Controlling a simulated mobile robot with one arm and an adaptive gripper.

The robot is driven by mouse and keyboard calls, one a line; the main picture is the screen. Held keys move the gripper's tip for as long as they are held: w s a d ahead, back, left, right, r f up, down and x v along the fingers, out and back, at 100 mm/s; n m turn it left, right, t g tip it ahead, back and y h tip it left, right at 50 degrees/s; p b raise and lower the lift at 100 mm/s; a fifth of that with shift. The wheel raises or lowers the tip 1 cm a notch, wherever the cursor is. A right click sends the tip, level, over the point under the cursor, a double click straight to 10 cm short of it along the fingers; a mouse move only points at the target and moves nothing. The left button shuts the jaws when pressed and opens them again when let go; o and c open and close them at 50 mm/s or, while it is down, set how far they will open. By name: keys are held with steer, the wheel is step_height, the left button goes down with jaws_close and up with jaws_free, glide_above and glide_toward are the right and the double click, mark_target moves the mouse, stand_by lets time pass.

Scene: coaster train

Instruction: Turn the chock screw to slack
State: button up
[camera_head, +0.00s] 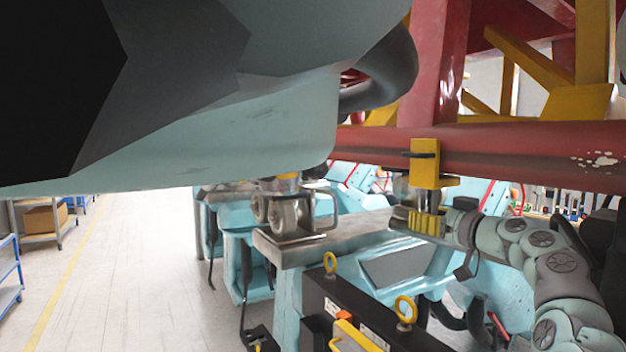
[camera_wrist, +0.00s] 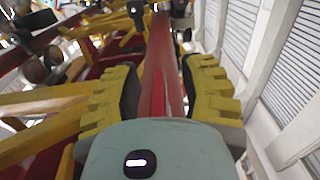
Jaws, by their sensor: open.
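A yellow chock block (camera_head: 426,165) with a dark bar across its upper part sits against the red rail in the head view. A short shaft shows beneath it, but I cannot tell clearly whether this is the chock screw. My gripper (camera_head: 427,222), with ridged yellow fingers, is just below the chock at the end of my arm. In the wrist view my gripper (camera_wrist: 158,75) is open, with its two fingers apart. The red rail (camera_wrist: 160,60) shows in the gap beyond them. No screw is clearly seen between the fingers.
The red rail (camera_head: 520,152) crosses above my gripper, with yellow braces behind. A teal train body (camera_head: 230,145) fills the upper left. A grey metal beam with wheels (camera_head: 290,213) lies left of my gripper. Yellow eye bolts (camera_head: 405,309) stand below. The floor at left is clear.

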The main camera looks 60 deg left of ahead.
steer(key=shift+o, duration=0.4)
jaws_close()
